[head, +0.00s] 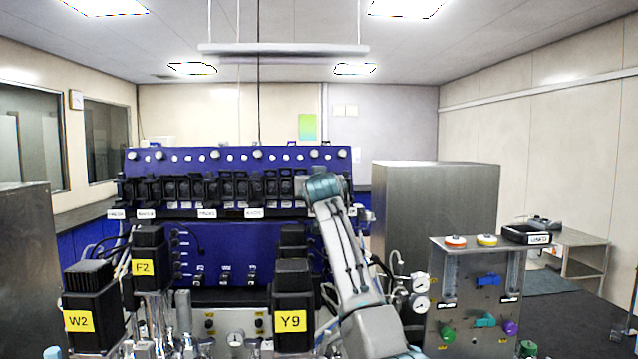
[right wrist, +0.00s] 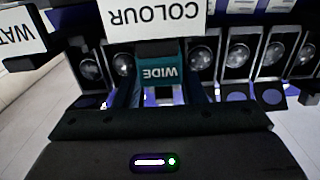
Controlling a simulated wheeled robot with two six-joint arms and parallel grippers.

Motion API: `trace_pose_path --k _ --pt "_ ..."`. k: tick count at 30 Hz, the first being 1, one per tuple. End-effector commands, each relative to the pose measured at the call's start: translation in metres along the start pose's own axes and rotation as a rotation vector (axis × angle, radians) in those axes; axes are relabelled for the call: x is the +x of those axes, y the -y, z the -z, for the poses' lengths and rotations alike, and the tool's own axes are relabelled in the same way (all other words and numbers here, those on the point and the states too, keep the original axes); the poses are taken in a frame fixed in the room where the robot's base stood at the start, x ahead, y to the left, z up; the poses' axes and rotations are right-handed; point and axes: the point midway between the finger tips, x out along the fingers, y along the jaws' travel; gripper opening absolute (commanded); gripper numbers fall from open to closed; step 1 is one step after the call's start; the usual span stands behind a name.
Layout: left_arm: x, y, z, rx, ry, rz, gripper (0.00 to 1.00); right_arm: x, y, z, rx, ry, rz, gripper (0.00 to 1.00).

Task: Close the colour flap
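The COLOUR label (right wrist: 152,14) shows upside down at the top of the right wrist view. The flap that belongs to it cannot be made out clearly. In the head view my right gripper (head: 325,184) covers the right end of the row of black units. My left gripper is not in view.
A WATER label (right wrist: 18,35) lies to the left in the right wrist view. In the head view motors such as Y9 (head: 293,280) stand in front, and a valve panel (head: 470,300) is at right.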

Motion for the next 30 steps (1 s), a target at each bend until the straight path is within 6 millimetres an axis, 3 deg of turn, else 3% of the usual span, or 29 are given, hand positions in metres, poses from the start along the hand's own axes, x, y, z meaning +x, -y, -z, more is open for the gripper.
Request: trace_pose_path --k 7,12,22,30 --pt "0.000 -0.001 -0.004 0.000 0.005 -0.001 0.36 0.000 0.001 0.001 0.001 -0.001 0.001 0.36" --pt "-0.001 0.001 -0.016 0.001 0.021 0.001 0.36 -0.001 0.001 0.001 0.001 -0.002 0.001 0.06" --pt "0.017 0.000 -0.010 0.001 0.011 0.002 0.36 0.001 0.000 -0.004 0.002 -0.105 -0.001 0.06" --pt "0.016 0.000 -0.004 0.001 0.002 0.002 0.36 0.000 0.000 0.000 0.001 -0.128 0.000 0.06"
